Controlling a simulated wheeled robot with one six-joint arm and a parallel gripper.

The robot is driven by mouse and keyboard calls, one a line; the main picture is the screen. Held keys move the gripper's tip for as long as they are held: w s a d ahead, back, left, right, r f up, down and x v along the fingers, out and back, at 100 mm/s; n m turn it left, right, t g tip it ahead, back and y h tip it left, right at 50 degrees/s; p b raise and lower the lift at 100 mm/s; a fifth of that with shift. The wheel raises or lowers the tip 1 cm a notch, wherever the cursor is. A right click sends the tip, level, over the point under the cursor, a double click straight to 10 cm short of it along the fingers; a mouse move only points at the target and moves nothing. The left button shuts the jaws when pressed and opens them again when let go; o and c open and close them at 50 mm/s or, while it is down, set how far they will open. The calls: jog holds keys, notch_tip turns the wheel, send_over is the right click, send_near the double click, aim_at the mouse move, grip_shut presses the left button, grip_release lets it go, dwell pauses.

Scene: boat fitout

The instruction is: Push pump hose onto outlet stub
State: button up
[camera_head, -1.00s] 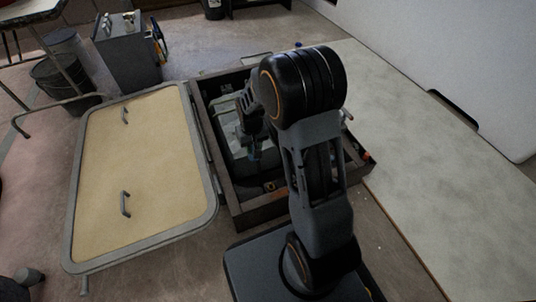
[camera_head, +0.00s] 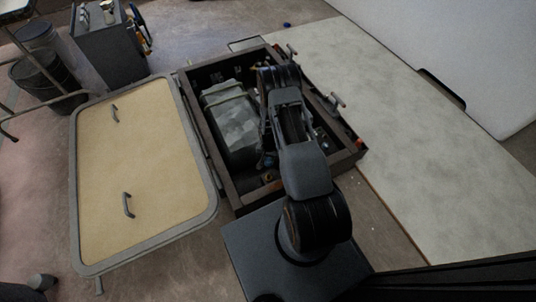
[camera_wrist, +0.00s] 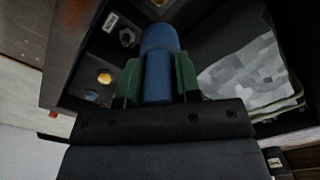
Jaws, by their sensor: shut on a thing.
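In the wrist view, my gripper (camera_wrist: 158,82) is shut on a blue hose (camera_wrist: 159,55), with a green pad on each side of it. The hose points away from me into the dark box. Its far end is near the top of the picture, and I cannot tell whether it touches anything. A dark hexagonal fitting (camera_wrist: 127,37) and a yellowish round fitting (camera_wrist: 104,78) sit to the left of the hose. I cannot tell which part is the outlet stub. In the head view, my arm hides most of the gripper and the hose.
The open box (camera_head: 241,193) has dark raised walls around the work. A grey mottled block (camera_head: 235,125) fills its left part and also shows at right in the wrist view (camera_wrist: 245,75). The hatch lid (camera_head: 140,175) lies open at left. A pale panel (camera_head: 415,140) lies at right.

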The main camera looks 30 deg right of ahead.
jog(key=shift+f+b, duration=3.65)
jog(key=shift+f, duration=1.25)
jog(key=shift+f, duration=0.1)
jog(key=shift+f+b, duration=1.9)
jog(key=shift+f, duration=1.05)
jog(key=o, duration=1)
jog(key=shift+o, duration=0.2)
jog(key=shift+r, duration=0.1)
notch_tip(320, 180, up, 14)
jog(key=p, duration=0.6)
